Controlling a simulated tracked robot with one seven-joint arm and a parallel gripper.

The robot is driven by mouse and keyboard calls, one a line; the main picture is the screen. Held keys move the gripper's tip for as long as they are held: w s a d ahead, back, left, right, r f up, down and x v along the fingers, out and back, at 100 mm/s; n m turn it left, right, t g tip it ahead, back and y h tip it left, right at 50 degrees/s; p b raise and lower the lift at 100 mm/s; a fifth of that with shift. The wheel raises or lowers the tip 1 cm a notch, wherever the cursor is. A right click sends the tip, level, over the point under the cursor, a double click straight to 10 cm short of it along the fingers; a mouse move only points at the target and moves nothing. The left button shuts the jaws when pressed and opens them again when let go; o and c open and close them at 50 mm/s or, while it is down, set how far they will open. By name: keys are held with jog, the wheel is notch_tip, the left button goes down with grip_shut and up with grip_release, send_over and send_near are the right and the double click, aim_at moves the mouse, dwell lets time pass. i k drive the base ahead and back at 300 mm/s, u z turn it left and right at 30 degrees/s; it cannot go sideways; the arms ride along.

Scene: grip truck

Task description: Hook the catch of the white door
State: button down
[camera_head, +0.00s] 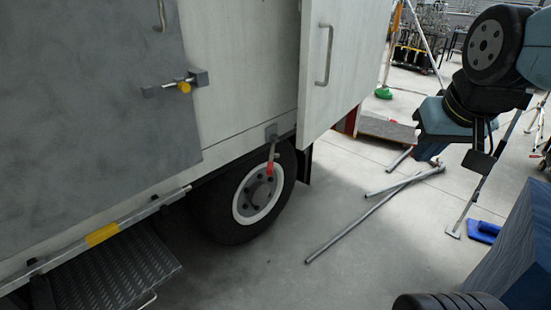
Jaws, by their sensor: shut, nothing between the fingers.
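The white door (342,60) stands at the right end of the truck's side, angled out from the pale wall, with a grey bar handle (324,55) on its face. A small catch with a red tip (270,168) hangs down from a grey bracket (271,132) on the lower sill, left of the door's bottom edge and in front of the wheel. It appears not to touch the door. My gripper (479,160) is at the right, well apart from the door and catch. It is shut and empty, its fingers small and dark.
A grey door (85,90) with a yellow-knobbed latch (183,86) covers the left. A rear wheel (258,200) and a tread step (115,268) lie below. Loose grey poles (370,214) lie on the floor to the right. The concrete between truck and poles is clear.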

aim_at(270, 171)
jog(key=z, duration=0.1)
jog(key=i, duration=1)
jog(key=u, duration=0.1)
